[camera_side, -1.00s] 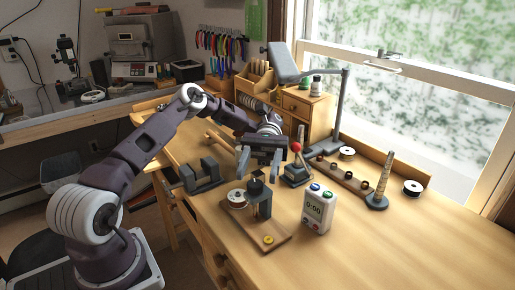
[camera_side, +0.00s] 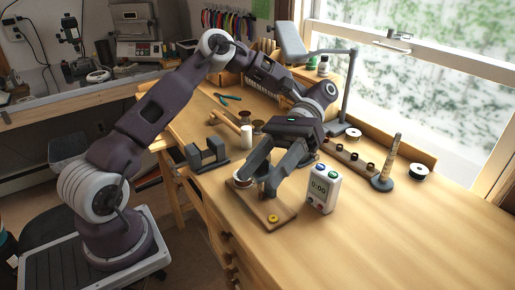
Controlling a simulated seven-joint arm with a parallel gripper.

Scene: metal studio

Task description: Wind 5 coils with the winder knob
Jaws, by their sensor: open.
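The winder is a small wooden board (camera_side: 284,214) with a dark post and a pale spool (camera_side: 238,182); a yellow disc (camera_side: 273,218) lies at its front end. My gripper (camera_side: 258,184) is open over the winder, its two grey fingers pointing down and to the left around the post's upper part. The knob on top is hidden by the fingers, and I cannot tell whether they touch it. A white box with a small display (camera_side: 319,188) and coloured buttons stands just right of the winder.
A dark cradle (camera_side: 208,158) stands left of the winder. A rack with dark rings (camera_side: 350,158), a ringed upright peg (camera_side: 388,160) and a spool (camera_side: 420,171) lie along the window side. The table's front right is clear.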

